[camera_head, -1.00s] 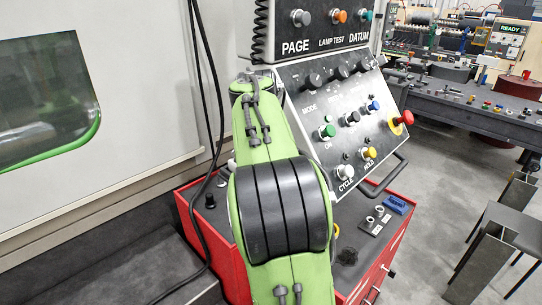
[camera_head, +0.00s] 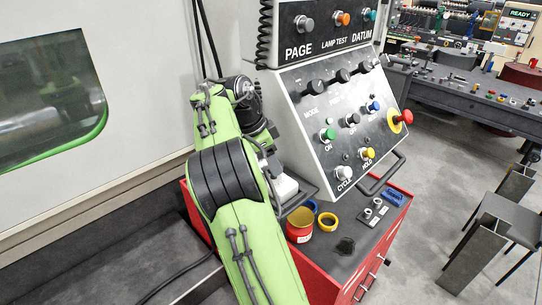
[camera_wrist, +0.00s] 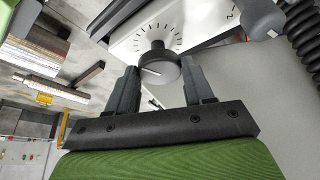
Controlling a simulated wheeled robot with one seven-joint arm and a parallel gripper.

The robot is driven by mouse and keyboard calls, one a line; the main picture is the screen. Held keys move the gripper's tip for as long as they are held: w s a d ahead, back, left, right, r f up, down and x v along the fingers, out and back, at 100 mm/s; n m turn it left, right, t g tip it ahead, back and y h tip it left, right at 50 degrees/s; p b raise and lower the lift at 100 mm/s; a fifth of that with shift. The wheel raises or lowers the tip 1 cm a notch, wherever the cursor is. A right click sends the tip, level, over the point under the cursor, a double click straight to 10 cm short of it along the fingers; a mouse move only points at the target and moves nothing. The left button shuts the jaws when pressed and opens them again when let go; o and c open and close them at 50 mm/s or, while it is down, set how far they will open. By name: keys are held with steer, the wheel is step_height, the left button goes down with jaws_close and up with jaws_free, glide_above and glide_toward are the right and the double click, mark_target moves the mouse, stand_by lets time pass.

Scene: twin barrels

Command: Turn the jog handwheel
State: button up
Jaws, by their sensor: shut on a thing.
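The jog handwheel (camera_wrist: 158,68) is a round dark knob with a white line on its face. It sits on a white box with a ring of black dial marks, near the top of the wrist view. My gripper (camera_wrist: 160,78) has one finger on each side of the knob and is shut on it. In the head view my green arm hides the gripper and the knob. Part of a white box (camera_head: 285,187) shows just right of my arm, beside the control panel.
The sloped control panel (camera_head: 345,115) with knobs and a red emergency button (camera_head: 406,117) stands close right of my arm. A machine wall (camera_head: 130,120) is at left.

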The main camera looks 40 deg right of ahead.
steer(key=m+g, duration=0.1)
steer(key=m, duration=0.2)
steer(key=shift+w+d+m+y, duration=0.1)
steer(key=shift+w+m+y, duration=0.05)
steer(key=shift+m+y, duration=0.2)
steer(key=shift+d+m+g+y, duration=0.1)
steer(key=shift+m+g+y, duration=0.5)
steer(key=shift+m, duration=1.15)
steer(key=shift+w, duration=0.1)
steer(key=o, duration=1)
steer(key=shift+o, duration=0.2)
